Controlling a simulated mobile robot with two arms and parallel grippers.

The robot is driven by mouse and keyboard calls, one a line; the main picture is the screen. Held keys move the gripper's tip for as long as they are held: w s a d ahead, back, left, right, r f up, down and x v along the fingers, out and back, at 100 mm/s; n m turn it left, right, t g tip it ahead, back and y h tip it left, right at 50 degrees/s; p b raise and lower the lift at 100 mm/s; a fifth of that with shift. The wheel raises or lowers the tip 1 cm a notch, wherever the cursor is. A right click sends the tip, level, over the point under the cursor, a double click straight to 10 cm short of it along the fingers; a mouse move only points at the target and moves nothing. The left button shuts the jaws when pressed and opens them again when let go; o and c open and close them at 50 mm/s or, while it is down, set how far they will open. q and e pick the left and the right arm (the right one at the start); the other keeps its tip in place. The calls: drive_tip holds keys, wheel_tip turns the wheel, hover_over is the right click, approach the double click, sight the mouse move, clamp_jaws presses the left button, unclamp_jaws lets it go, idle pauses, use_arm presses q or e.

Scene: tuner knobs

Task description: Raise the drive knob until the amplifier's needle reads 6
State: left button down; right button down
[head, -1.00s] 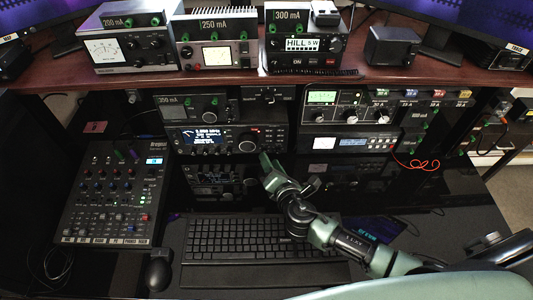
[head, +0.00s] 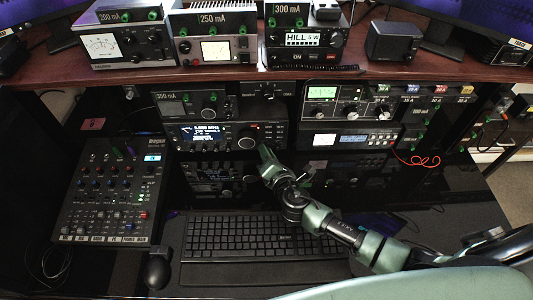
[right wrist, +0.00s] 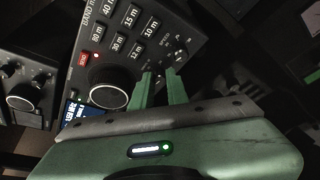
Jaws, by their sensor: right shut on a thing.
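The radio (head: 180,141) with the blue display (head: 205,132) sits on the lower shelf, its large dial (head: 247,143) at the right. My right gripper (head: 265,152) is at the radio's lower right corner. In the right wrist view its two green fingers (right wrist: 160,76) reach the panel beside the large dial (right wrist: 108,88), shut on a small knob, apparently the drive knob, mostly hidden between them. Meters show on the 200 mA box (head: 100,45) and the 250 mA box (head: 216,50); I cannot tell which unit is the amplifier or read its needle. My left gripper is out of view.
A keyboard (head: 262,240) lies below my right arm.

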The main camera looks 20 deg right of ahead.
drive_tip(key=m+b, duration=0.1)
drive_tip(key=b, duration=0.2)
drive_tip(key=f+m+t+y+b, duration=0.1)
drive_tip(key=b, duration=0.2)
drive_tip(key=shift+d+m, duration=0.1)
drive_tip(key=shift+m, duration=0.2)
drive_tip(key=shift+r+m+b, duration=0.25)
drive_tip(key=shift+m+b, duration=0.05)
drive_tip(key=shift+b, duration=0.05)
drive_tip(key=shift+r, duration=0.1)
drive_tip(key=c, duration=1.4)
unclamp_jaws()
drive_tip(key=shift+s, duration=0.15)
drive_tip(key=s, duration=0.5)
drive_tip(key=s+r, duration=0.1)
drive_tip(key=s, duration=0.1)
drive_tip(key=shift+s+d, duration=0.25)
drive_tip(key=shift+d, duration=0.15)
